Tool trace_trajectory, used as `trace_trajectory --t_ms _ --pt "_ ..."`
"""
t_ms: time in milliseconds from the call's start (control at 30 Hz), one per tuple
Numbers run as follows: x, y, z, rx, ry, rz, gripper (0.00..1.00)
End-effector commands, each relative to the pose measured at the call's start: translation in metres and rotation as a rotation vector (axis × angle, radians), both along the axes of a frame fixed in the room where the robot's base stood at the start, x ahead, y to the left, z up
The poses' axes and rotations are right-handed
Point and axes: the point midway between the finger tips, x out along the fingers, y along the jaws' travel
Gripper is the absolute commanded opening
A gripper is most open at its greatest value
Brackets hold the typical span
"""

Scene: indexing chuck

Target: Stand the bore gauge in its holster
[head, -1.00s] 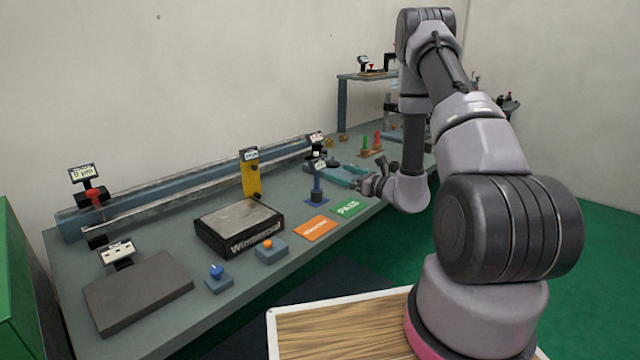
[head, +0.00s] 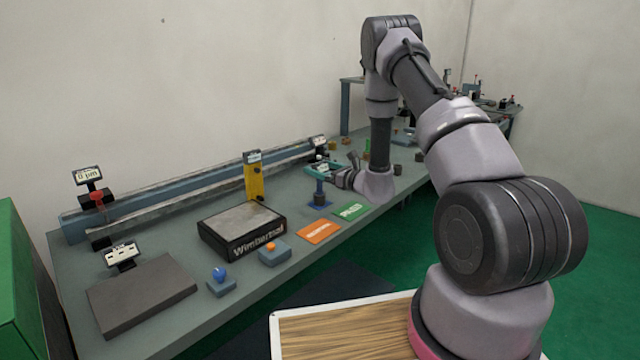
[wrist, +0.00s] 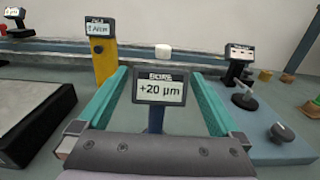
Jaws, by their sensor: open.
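A small display reading "BORE +20 µm" (wrist: 160,90) tops a blue post (wrist: 156,120) in the wrist view. In the head view the blue post (head: 319,186) stands on a blue base, with a dark cylinder (head: 319,199) low on it. I cannot tell which parts are gauge and which are holster. My gripper (head: 318,170) is at the top of this post; in the wrist view its teal fingers (wrist: 160,72) are open, one on each side of the display, with visible gaps. A white cylindrical top (wrist: 163,52) shows just beyond the display.
A yellow block (head: 253,182) with a display stands left of the post. A black box with a grey top (head: 242,228), an orange card (head: 318,231) and a green PASS card (head: 351,211) lie nearby. A blue-grey fixture (wrist: 265,125) with knobs is close on the right.

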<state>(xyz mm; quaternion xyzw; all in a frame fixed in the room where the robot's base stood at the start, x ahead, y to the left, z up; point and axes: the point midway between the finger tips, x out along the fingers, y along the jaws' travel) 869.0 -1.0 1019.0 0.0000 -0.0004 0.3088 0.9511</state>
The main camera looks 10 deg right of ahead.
Motion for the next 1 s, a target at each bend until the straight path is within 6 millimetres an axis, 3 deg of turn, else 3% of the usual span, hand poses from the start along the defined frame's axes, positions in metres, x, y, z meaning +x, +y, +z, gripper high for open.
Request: trace_trajectory --t_ms 133,167,400,433,767,1000 --pt "0.000 0.000 0.000 -0.001 0.001 0.000 1.00" --pt "0.000 0.000 0.000 -0.001 0.001 0.000 0.96" --pt "0.000 -0.001 0.000 -0.001 0.001 0.000 0.04" --pt "0.000 -0.001 0.000 -0.001 0.001 0.000 0.00" --pt "0.000 -0.001 0.002 0.001 -0.001 0.000 0.00" --pt "0.000 -0.001 0.025 0.000 -0.002 0.000 0.00"
